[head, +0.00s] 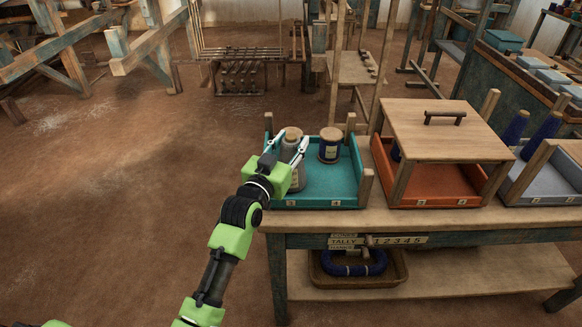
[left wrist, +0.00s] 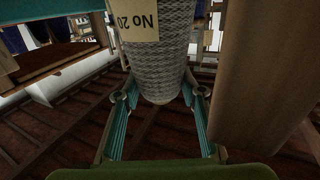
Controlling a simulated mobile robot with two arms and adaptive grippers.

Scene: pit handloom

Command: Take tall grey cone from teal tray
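The tall grey cone (head: 297,180) stands at the left side of the teal tray (head: 335,190), partly hidden by my left gripper. My left gripper (head: 290,146) is at the cone's upper part, with one finger on each side. In the left wrist view, the grey woven cone (left wrist: 160,50) with its "No 20" label lies between the fingers of my left gripper (left wrist: 159,88). I see no clear gap at its sides, but cannot tell whether the fingers press on it. My right gripper is not in view.
An orange tray (head: 440,190) under a wooden lid (head: 440,135) and a grey-blue tray (head: 545,185) are further right on the bench (head: 440,220). Tray corner posts are close to my left gripper.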

